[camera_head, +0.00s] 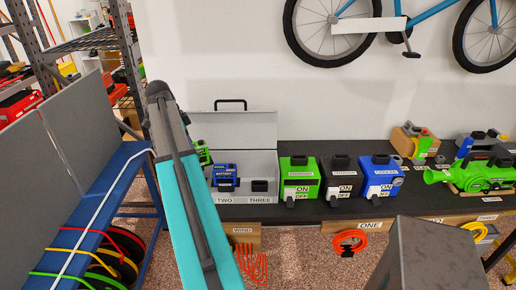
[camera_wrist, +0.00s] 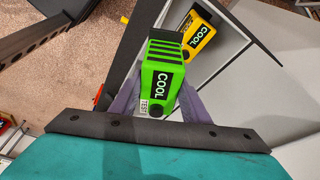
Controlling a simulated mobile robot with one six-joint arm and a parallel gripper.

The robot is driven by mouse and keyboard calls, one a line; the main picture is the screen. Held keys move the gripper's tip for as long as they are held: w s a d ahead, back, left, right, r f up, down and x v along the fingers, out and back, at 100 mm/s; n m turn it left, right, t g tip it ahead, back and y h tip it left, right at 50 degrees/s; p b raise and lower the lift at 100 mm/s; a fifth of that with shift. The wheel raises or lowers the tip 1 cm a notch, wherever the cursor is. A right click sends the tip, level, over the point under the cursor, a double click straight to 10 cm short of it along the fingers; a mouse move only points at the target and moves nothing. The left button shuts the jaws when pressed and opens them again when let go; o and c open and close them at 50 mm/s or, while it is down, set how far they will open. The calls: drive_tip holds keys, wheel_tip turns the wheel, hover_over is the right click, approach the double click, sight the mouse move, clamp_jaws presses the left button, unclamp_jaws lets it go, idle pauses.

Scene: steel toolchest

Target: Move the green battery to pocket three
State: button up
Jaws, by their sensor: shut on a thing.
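The green battery (camera_wrist: 162,78), with a black COOL label, is between the two purple fingers of my gripper (camera_wrist: 157,98) in the wrist view. My gripper is shut on it. In the head view a bit of the green battery (camera_head: 203,153) shows beside my arm, which hides my fingers. The open grey case (camera_head: 248,198) on the dark bench carries the labels TWO and THREE. A blue battery (camera_head: 224,172) stands above TWO. A low black block (camera_head: 260,185) sits above THREE, with no battery seen on it.
A yellow battery (camera_wrist: 197,35) lies just beyond the green one in the wrist view. The raised case lid (camera_head: 240,128) stands behind. Green, black and blue ON/OFF boxes (camera_head: 299,180) stand right of the case. A blue-framed rack (camera_head: 95,205) is at left.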

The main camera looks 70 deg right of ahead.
drive_tip(key=s+d+m+y+p, duration=0.1)
drive_tip(key=s+d+m, duration=0.1)
drive_tip(key=s+d, duration=0.55)
drive_tip(key=s+d+m+p, duration=0.15)
drive_tip(key=s+d, duration=0.35)
drive_tip(key=s, duration=0.6)
drive_tip(key=shift+m+g, duration=0.4)
drive_tip(key=shift+m, duration=0.15)
drive_tip(key=shift+s+d+f+b, duration=0.2)
drive_tip(key=shift+s+f, duration=0.2)
drive_tip(key=shift+f, duration=0.2)
drive_tip(key=shift+s+d+f+b, duration=0.2)
drive_tip(key=shift+s+f, duration=0.25)
drive_tip(key=shift+f, duration=0.2)
drive_tip(key=shift+s+d+f+b, duration=0.2)
drive_tip(key=shift+s+f, duration=0.2)
drive_tip(key=shift+f, duration=0.2)
drive_tip(key=shift+w+a, duration=0.1)
drive_tip(key=shift+f+b, duration=1.35)
drive_tip(key=shift+f, duration=1.5)
drive_tip(key=shift+f+b, duration=1.05)
drive_tip(key=shift+f, duration=1.25)
